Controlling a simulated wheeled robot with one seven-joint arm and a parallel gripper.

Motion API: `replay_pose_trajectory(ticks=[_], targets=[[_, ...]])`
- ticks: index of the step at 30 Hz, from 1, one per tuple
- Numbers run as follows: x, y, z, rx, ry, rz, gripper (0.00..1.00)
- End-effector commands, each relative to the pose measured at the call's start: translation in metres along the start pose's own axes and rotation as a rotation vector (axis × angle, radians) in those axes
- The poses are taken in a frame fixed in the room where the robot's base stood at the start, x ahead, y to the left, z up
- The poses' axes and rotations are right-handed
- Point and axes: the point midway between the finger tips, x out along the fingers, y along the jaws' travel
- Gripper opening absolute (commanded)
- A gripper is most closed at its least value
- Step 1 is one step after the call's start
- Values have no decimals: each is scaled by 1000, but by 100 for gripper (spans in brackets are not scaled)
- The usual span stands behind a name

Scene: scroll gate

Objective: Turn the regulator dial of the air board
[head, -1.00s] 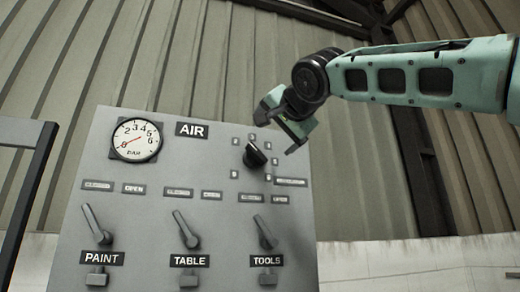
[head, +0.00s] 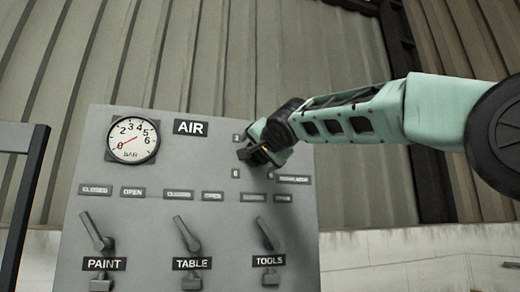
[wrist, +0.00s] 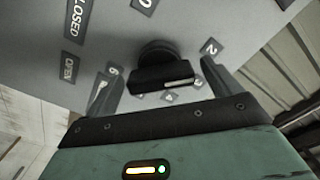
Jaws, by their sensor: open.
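The air board (head: 90,220) is a grey panel with an AIR label and a round gauge (head: 133,136) whose red needle points near 0. The regulator dial is a black knob at the board's upper right; in the head view my gripper mostly hides it. In the wrist view the dial (wrist: 160,72) shows as a dark round base with a bar-shaped grip and a pale mark. My gripper (head: 258,152) is at the dial, and in the wrist view its two open fingers (wrist: 163,88) stand on either side of the bar, with gaps visible.
Below are three grey levers labelled PAINT (head: 96,232), TABLE (head: 187,234) and TOOLS (head: 268,233), all tilted. A dark frame (head: 28,190) stands at the left. A corrugated wall (head: 300,60) is behind the board.

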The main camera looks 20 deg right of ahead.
Motion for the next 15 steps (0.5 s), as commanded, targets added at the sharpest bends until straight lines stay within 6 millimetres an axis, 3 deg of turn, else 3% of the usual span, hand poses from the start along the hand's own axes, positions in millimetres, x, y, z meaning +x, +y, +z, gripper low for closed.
replay_pose_trajectory(ticks=[3, 8, 9, 15], targets=[[0, 0, 0, 0, 0, 0, 90], [0, 0, 0, 0, 0, 0, 48], [0, 0, 0, 0, 0, 0, 45], [0, 0, 0, -6, 0, 0, 45]])
